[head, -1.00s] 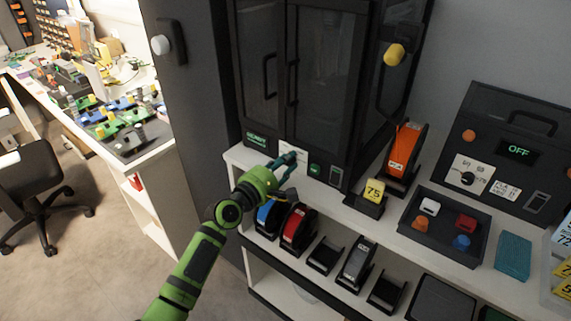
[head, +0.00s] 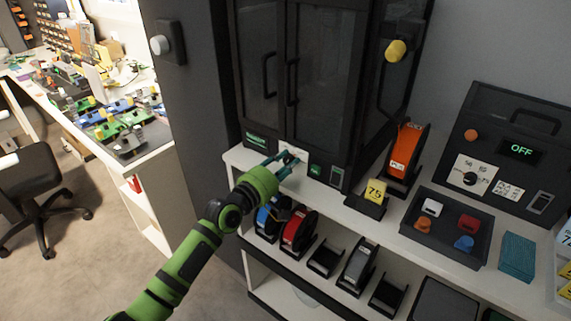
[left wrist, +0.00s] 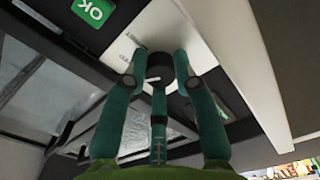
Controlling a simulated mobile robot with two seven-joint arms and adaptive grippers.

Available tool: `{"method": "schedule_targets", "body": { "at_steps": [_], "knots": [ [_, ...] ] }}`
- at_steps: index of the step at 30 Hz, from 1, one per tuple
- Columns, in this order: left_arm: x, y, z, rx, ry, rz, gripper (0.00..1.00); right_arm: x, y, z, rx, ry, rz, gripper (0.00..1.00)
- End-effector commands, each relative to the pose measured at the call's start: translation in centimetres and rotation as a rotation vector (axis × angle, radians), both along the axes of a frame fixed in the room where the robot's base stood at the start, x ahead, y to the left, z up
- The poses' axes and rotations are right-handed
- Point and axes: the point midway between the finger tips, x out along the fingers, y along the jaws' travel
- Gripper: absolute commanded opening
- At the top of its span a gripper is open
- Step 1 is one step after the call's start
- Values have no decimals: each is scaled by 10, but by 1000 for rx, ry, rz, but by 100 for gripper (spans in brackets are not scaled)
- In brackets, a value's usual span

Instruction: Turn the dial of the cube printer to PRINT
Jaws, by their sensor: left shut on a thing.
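The cube printer (head: 318,85) is the tall black cabinet with two dark doors, standing on a white shelf. A white dial plate (head: 301,152) is on its lower front; its printing is mostly covered, and I cannot read the setting. My left gripper (head: 292,160) is at this plate. My right gripper is not in view.
A green OK button (head: 316,169) sits right of the dial, also visible in the left wrist view (left wrist: 93,10). A yellow "75" block (head: 375,189), an orange spool (head: 405,150) and a tray (head: 443,243) stand farther right.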

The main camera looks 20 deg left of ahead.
Motion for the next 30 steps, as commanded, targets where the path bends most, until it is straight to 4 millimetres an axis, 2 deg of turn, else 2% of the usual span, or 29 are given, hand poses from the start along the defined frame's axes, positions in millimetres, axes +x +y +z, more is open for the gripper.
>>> {"method": "schedule_targets", "body": {
  "at_steps": [18, 30],
  "knots": [
    [0, 0, 2, 552, -203, 0, 0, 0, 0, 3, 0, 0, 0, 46],
    [0, 0, 2, 852, -312, 1, 0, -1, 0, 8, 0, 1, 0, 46]
  ]
}}
